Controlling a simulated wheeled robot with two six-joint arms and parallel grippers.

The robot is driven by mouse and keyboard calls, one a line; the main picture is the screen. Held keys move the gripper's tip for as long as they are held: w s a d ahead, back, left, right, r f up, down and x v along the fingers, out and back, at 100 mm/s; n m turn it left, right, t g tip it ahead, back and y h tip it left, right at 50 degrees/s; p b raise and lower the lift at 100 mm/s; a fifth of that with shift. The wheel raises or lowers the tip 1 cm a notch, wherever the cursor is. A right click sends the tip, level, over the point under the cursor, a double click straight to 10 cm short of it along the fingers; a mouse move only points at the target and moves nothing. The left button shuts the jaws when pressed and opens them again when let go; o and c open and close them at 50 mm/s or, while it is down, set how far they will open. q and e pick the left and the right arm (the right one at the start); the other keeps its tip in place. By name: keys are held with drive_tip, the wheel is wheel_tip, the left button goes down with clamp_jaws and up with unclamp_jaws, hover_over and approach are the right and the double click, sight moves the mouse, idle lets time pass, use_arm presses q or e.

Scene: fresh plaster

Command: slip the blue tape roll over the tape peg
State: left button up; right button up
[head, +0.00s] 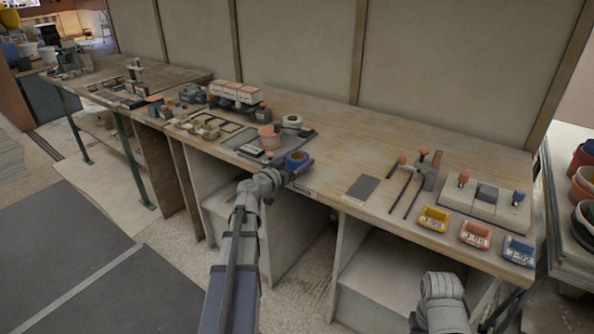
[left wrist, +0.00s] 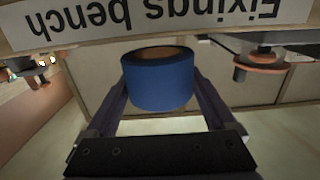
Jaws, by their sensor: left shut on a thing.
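The blue tape roll (head: 297,158) is at the front edge of the bench in the head view. In the left wrist view the blue roll (left wrist: 160,80) sits between the two fingers, its brown core showing at the top. My left gripper (head: 295,166) is shut on it. An orange roll (head: 269,135) and a white roll (head: 291,122) are just behind it on the bench. I cannot clearly make out the tape peg among these things. My right arm shows at the bottom right, but its jaws are not seen.
The wooden bench (head: 335,140) is clear behind and right of the rolls. A dark flat pad (head: 362,187), tools and yellow, orange and blue labelled trays (head: 433,218) lie to the right. Boxes (head: 237,92) and small parts are to the left. A "Fixings bench" sign (left wrist: 160,18) is close in the wrist view.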

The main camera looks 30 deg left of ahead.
use_arm(q)
drive_tip(key=shift+f+b, duration=0.3)
drive_tip(key=shift+f, duration=0.5)
drive_tip(key=shift+f, duration=0.15)
drive_tip(key=o, duration=1.1)
drive_tip(key=shift+s+r, duration=0.25)
drive_tip(key=shift+s, duration=0.05)
drive_tip(key=s, duration=1.1)
drive_tip(key=shift+s+a+r+p, duration=0.2)
drive_tip(key=shift+a+r+p, duration=0.1)
drive_tip(key=shift+a+p, duration=0.1)
